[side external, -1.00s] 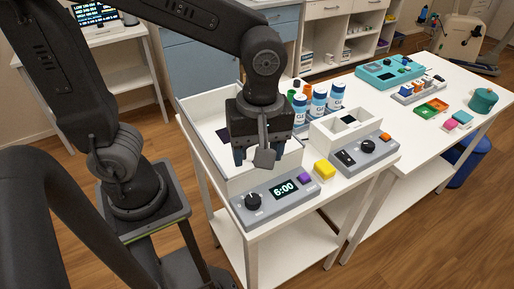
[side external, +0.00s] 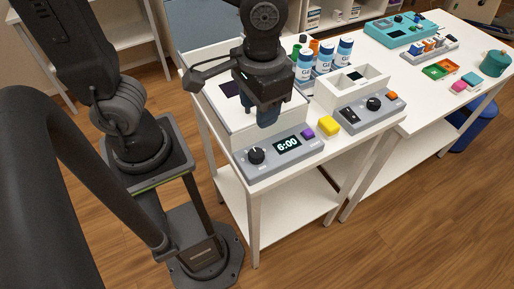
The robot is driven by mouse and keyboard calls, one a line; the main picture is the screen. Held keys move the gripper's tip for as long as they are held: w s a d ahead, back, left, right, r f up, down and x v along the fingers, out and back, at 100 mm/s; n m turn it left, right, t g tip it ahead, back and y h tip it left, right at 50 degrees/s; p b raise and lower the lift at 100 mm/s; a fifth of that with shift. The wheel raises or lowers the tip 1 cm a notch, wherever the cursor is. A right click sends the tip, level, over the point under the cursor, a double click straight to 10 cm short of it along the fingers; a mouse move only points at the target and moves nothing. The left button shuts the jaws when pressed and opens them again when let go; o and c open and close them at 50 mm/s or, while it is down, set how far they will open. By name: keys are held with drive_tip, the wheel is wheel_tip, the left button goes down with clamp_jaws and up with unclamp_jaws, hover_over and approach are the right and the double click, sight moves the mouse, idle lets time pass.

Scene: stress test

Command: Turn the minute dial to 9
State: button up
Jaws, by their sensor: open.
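A grey control panel (side external: 274,161) sits at the front edge of the near white table. It has a black dial (side external: 257,155) at its left end, a lit display (side external: 287,144) reading 6:00 and a purple button (side external: 308,132). The dial's small label is too small to read. A second grey unit to the right has another black dial (side external: 373,103); I cannot tell from the lettering which dial is for minutes. My gripper (side external: 267,116), open and empty, hangs above and behind the left dial, apart from it. One finger shows clearly; the other is mostly hidden.
Several white-and-blue bottles (side external: 324,55) stand behind. A teal device (side external: 400,29) and small trays are on the far table.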

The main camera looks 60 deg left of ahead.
sight(257, 153)
drive_tip(key=f, duration=1.3)
drive_tip(key=shift+a+f, duration=0.2)
drive_tip(key=shift+a, duration=0.15)
